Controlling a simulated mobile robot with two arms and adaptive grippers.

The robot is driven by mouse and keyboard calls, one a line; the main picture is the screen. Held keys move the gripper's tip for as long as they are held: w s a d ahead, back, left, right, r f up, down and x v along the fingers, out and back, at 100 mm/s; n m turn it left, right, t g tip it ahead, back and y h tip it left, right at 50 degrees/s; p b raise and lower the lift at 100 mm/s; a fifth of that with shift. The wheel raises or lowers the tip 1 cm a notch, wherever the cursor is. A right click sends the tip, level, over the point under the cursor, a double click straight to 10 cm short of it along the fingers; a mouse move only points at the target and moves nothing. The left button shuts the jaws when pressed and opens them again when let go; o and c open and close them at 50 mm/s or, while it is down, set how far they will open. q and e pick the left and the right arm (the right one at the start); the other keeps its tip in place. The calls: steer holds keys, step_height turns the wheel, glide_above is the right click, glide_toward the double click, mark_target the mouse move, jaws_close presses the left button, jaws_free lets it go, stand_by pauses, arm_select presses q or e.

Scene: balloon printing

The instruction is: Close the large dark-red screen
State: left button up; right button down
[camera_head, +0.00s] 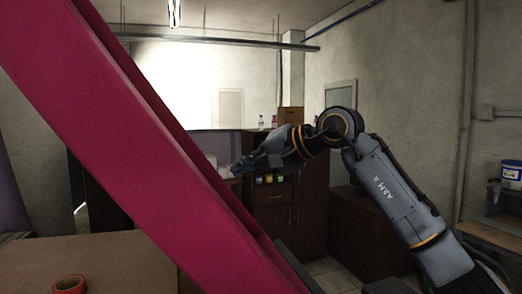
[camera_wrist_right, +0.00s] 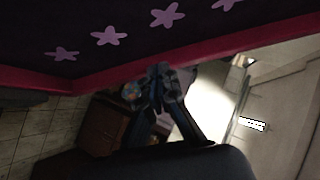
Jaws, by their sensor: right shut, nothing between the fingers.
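The large dark-red screen (camera_head: 125,130) is raised and tilted. Its thick frame beam runs from the upper left down to the lower middle of the head view. In the right wrist view the screen's frame (camera_wrist_right: 105,76) crosses the picture, with a dark panel (camera_wrist_right: 137,25) bearing pale purple stars above it. My right gripper (camera_head: 240,168) is shut and empty, pointing left at the far side of the beam. In the right wrist view its fingers (camera_wrist_right: 158,88) overlap the frame's edge; I cannot tell whether they touch it. My left gripper is not in view.
A brown table surface (camera_head: 100,262) lies at the lower left with a red tape roll (camera_head: 69,284) on it. Dark cabinets (camera_head: 285,215) stand behind my right arm. A workbench (camera_head: 492,236) with a bucket (camera_head: 511,172) is at the right.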

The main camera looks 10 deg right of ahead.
steer(key=a, duration=0.1)
steer(key=a+f+p, duration=0.1)
steer(key=a+f, duration=0.1)
steer(key=shift+w+a+f, duration=0.1)
steer(key=shift+w+a, duration=0.3)
steer(key=shift+s+a+f+p, duration=0.15)
steer(key=shift+a+p, duration=0.05)
steer(key=shift+p, duration=0.1)
steer(key=shift+s+a+f, duration=0.1)
steer(key=shift+s+f, duration=0.05)
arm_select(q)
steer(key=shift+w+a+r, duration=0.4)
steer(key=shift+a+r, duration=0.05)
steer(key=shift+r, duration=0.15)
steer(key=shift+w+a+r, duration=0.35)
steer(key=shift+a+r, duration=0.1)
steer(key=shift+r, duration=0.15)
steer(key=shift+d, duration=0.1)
arm_select(e)
steer(key=shift+f, duration=0.1)
